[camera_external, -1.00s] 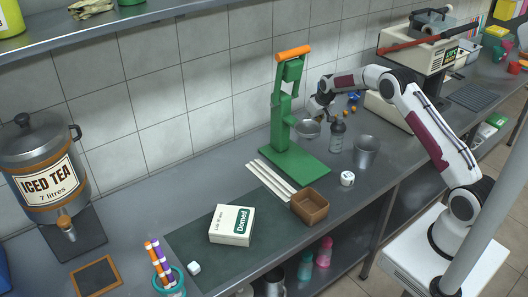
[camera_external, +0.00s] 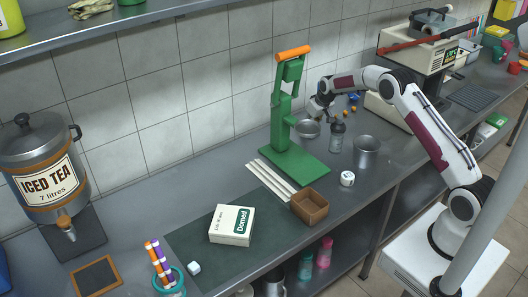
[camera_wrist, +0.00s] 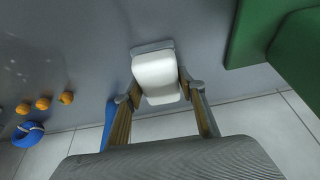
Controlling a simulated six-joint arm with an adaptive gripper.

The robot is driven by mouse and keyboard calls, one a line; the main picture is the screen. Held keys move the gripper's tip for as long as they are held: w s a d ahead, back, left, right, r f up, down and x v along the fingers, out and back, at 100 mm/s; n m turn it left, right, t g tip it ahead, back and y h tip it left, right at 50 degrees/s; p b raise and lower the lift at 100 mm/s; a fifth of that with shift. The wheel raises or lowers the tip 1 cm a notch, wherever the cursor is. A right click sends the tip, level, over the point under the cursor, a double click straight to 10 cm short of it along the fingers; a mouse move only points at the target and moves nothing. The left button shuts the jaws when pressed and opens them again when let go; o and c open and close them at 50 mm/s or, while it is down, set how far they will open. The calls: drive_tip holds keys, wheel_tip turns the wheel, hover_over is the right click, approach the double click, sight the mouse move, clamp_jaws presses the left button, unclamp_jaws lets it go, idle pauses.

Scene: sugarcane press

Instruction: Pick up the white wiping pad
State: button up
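The white wiping pad (camera_wrist: 156,76) shows in the wrist view, with a grey strip along its far edge. My gripper (camera_wrist: 160,88) has one finger on each side of it, the tips close to the pad's side edges. I cannot tell whether both fingertips press on the pad or small gaps remain. In the external view my gripper (camera_external: 314,112) is low near the wall, behind the metal bowl and beside the green press. The pad cannot be made out there.
The green press (camera_external: 292,155) stands left of my gripper. Orange balls (camera_wrist: 43,103) and a blue ring (camera_wrist: 27,134) lie left in the wrist view. The tiled wall is close behind.

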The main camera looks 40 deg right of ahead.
drive_tip(key=shift+r, duration=0.15)
wheel_tip(320, 180, up, 10)
drive_tip(key=shift+f, duration=0.2)
drive_tip(key=shift+r, duration=0.3)
idle(0.3)
